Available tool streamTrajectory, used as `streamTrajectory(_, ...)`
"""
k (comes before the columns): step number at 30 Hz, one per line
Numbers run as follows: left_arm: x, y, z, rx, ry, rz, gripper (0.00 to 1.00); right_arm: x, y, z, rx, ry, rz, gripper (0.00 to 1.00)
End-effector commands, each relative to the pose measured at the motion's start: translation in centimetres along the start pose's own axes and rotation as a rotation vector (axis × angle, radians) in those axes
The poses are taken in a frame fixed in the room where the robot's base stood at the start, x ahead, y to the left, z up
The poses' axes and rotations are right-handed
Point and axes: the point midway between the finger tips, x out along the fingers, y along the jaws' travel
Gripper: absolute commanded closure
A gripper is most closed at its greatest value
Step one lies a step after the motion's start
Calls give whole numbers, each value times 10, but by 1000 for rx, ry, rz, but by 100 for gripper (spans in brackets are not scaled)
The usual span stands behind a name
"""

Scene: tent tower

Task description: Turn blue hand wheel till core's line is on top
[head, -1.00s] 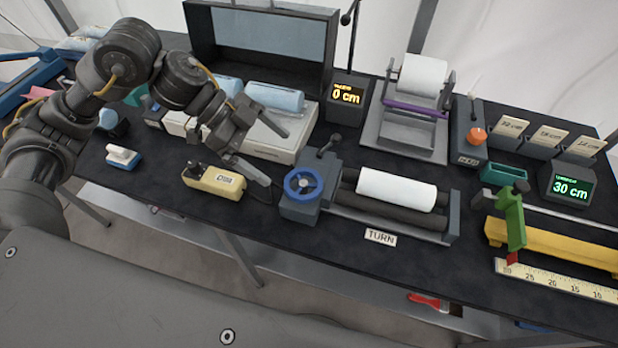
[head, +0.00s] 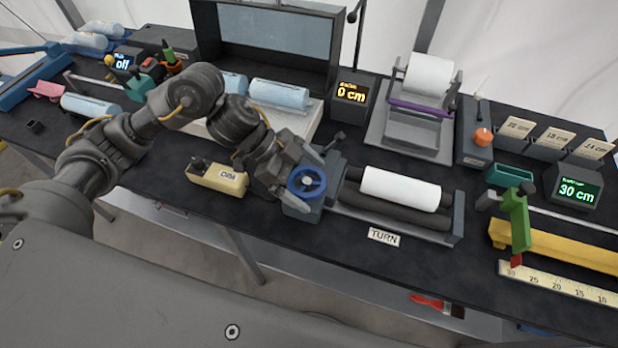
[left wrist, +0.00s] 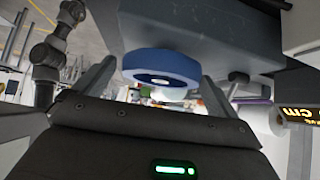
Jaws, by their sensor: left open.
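The blue hand wheel (head: 307,182) is on the left end of the dark grey roller stand (head: 452,222). In the left wrist view the blue hand wheel (left wrist: 162,67) sits between and just beyond my finger tips. A white roll, the core (head: 400,188), lies on the dark rollers; I see no line on its visible side. My left gripper (head: 300,182) is at the wheel, its fingers open on either side of it; it also shows in the left wrist view (left wrist: 152,82). I cannot tell whether a finger touches the wheel. My right gripper is not in view.
A "TURN" label (head: 384,237) lies in front of the stand. A cream box (head: 217,179) sits left of the wheel, close to my left arm. A display reading 0 cm (head: 351,95) stands behind the stand. A yellow rail (head: 560,246) lies to the right.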

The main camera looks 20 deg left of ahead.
Motion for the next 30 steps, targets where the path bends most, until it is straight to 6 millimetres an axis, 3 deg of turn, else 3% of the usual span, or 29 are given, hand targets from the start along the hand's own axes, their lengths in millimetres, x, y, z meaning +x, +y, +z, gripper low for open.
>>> streamTrajectory(12, 8, 0, 0, -1, 0, 0, 5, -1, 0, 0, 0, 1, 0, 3)
streamTrajectory(22, 8, 0, 0, 0, 0, -1, 48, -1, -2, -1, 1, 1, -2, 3)
streamTrajectory(30, 8, 0, 0, 21, 0, 19, 48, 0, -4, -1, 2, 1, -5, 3)
